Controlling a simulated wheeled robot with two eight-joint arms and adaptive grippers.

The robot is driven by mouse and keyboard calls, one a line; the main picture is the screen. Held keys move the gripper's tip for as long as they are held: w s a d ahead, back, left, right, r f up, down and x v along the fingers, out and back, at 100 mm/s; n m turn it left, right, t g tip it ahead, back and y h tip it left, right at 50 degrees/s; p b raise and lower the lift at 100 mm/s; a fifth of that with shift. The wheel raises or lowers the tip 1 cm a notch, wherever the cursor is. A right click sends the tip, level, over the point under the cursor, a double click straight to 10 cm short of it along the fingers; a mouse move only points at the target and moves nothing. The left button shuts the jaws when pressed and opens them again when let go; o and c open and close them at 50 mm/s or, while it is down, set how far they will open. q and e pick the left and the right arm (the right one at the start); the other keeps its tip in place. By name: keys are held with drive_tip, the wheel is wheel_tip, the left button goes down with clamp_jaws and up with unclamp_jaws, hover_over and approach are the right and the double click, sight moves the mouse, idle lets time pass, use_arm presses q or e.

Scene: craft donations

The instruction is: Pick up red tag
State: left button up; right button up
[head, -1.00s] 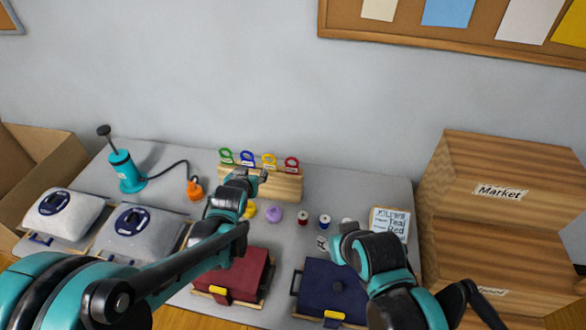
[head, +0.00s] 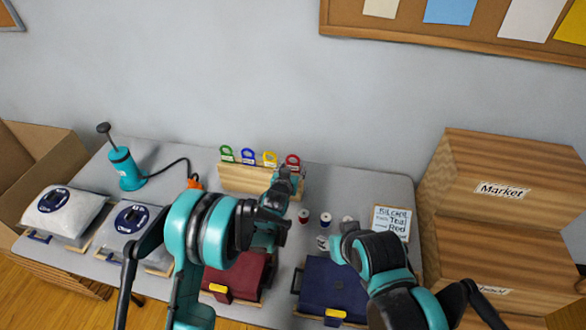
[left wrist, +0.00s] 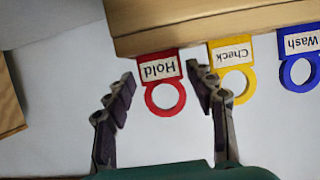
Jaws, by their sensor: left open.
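The red tag (head: 293,160) stands at the right end of the wooden tag rack (head: 240,179) at the back of the table. In the left wrist view the red tag (left wrist: 165,97) reads "Hold" and has a ring. My left gripper (head: 285,176) is open; in its wrist view the two fingers (left wrist: 163,88) lie on either side of the red tag, with no contact visible. The yellow "Check" tag (left wrist: 236,84) is close beside the right finger. My right arm reaches in at the lower right; its fingertips cannot be made out.
Green (head: 227,153), blue (head: 248,156) and yellow tags (head: 270,158) share the rack. Thread spools (head: 325,219), a maroon case (head: 226,285) and a navy case (head: 333,287) are nearer. A teal pump (head: 126,168) and two packed bags (head: 64,212) are left, wooden boxes right.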

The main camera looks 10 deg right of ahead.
use_arm(q)
drive_tip(key=x, duration=0.2)
drive_tip(key=shift+w+d+f, duration=0.1)
drive_tip(key=shift+w+f, duration=0.1)
drive_tip(key=shift+w, duration=0.1)
drive_tip(key=shift+r, duration=0.1)
drive_tip(key=c, duration=0.6)
